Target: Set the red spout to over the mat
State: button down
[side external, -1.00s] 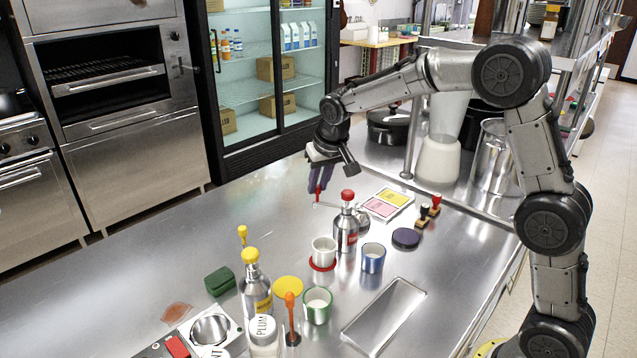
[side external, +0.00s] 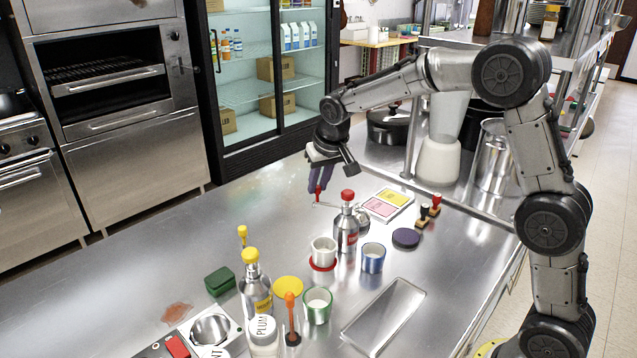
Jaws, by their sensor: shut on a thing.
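My gripper (side external: 317,183) hangs above the far part of the steel counter, behind and left of the red-capped bottle (side external: 346,228). Its purple fingers are shut on the red spout (side external: 318,193), which points down; the fingers hide its upper part. I cannot tell exactly how far its lower end is from the counter. The task does not say which mat: a red round mat (side external: 322,267) lies under a white cup, a yellow round one (side external: 287,284) lies by the green cup, and a dark purple disc (side external: 406,238) lies bare at the right.
A white cup (side external: 323,249), blue cup (side external: 373,258) and green cup (side external: 317,306) stand near the bottle. Two-coloured pads (side external: 386,204) lie right.

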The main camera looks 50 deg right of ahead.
aim_at(320, 191)
dwell(0.4)
jog(key=s+a+n+y, duration=0.1)
jog(key=n, duration=0.1)
jog(key=s+n+y, duration=0.1)
jog(key=n, duration=0.1)
jog(key=s+a+n, duration=0.1)
jog(key=n, duration=0.1)
jog(key=shift+a+r+n+y, duration=0.1)
jog(key=shift+a+n+y, duration=0.2)
jog(key=shift+n+y, duration=0.1)
jog(key=shift+s+a+n+g+y, duration=0.2)
jog(key=shift+s+n+y, duration=0.25)
jog(key=shift+n, duration=0.6)
jog(key=shift+s+a+n+g+y, duration=0.1)
jog(key=shift+s+n+g+y, duration=0.1)
jog(key=shift+s+n, duration=0.65)
jog(key=shift+s+a+n+g+y, duration=0.15)
jog(key=shift+s+n+y, duration=0.25)
jog(key=shift+n, duration=0.8)
jog(key=c, duration=0.8)
grip_release()
jog(key=shift+o, duration=0.2)
